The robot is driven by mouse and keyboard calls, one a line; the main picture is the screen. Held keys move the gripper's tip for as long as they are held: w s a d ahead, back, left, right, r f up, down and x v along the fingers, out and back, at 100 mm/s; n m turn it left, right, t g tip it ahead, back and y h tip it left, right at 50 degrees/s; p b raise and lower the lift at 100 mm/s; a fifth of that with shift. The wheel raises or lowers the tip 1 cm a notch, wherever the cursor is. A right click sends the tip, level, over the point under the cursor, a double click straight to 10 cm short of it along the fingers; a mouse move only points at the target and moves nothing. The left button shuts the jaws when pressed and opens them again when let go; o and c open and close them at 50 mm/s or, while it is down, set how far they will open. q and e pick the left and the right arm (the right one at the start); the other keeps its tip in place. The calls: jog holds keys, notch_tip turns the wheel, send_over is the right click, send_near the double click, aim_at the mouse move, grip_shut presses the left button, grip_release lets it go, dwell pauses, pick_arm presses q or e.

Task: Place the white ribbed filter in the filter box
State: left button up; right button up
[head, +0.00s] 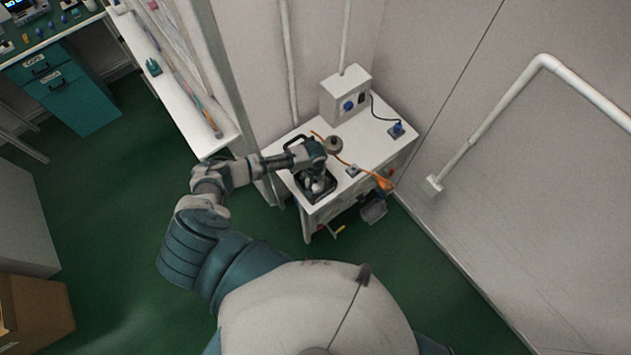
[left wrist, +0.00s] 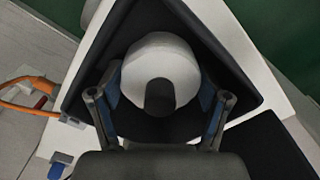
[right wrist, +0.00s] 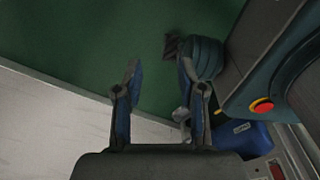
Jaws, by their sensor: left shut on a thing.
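A white rounded piece with a dark grey centre, which I take for the filter (left wrist: 160,62), sits between the fingers of my left gripper (left wrist: 158,98) in the left wrist view. Its ribs do not show clearly. My left gripper is shut on it. Around and beneath it is a black, open-topped box (left wrist: 222,42), perhaps the filter box; I cannot tell whether the filter touches its floor. In the head view this black box (head: 328,196) stands at the left of a small white table, under the left gripper (head: 317,178). My right gripper (right wrist: 158,72) is open and empty.
Green floor is free at left.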

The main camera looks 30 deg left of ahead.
pick_arm(q)
jog(key=o, duration=0.9)
jog(key=shift+a, duration=0.3)
jog(key=shift+d, duration=0.4)
jog(key=shift+d+r, duration=0.15)
jog(key=shift+d, duration=0.1)
jog(key=shift+a, duration=0.45)
notch_tip(320, 180, up, 3)
jog(key=shift+r+p, duration=0.2)
jog(key=shift+p, duration=0.1)
jog(key=r, duration=0.7)
jog(key=shift+d+r+p, duration=0.3)
jog(key=shift+r, duration=0.4)
jog(key=shift+a, duration=0.2)
pick_arm(e)
jog(key=shift+a+r, duration=0.45)
jog(key=shift+r, duration=0.2)
pick_arm(q)
jog(key=shift+a, duration=0.1)
pick_arm(e)
jog(key=shift+a, duration=0.1)
